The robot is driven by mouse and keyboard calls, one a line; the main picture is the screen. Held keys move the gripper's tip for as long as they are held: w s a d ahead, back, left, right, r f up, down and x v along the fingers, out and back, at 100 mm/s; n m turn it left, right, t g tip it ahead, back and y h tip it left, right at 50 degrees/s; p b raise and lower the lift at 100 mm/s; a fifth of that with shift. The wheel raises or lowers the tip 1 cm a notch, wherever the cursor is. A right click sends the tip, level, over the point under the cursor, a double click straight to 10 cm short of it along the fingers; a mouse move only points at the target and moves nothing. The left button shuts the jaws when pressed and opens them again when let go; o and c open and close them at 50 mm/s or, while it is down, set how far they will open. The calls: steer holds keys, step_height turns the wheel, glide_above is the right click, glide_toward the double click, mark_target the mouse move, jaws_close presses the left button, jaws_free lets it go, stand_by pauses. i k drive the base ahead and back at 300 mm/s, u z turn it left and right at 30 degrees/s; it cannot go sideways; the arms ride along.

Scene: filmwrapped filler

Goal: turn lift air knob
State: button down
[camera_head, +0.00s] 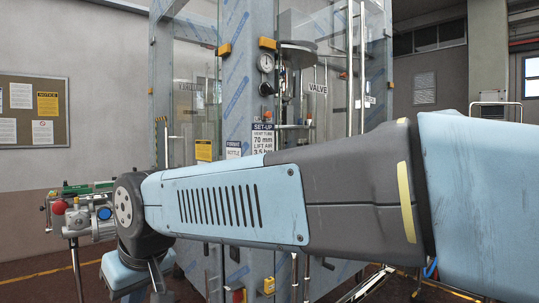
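A round white-faced gauge (265,62) is mounted on the film-wrapped column of the machine. A small dark knob-like part (267,88) sits just below it; I cannot read any label on it. A set-up sign (264,137) lower on the column reads "LIFT AIR 3.5 bar", partly covered by my arm. My arm crosses the picture from the right to the lower left, in front of the machine, and hides its middle. My gripper is not visible, so I cannot tell where it is relative to the knob.
The machine has glass panels and a "VALVE" sign (317,89). A conveyor end with a red button (59,207) and a motor stands at left. A notice board (33,110) hangs on the left wall. A metal handrail (497,105) is at right.

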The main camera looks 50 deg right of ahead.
mark_target(266, 86)
steer(key=k, duration=0.4)
steer(key=z, duration=1.35)
steer(key=i, duration=0.95)
steer(key=z, duration=0.7)
steer(key=k, duration=0.9)
steer(key=u, duration=0.05)
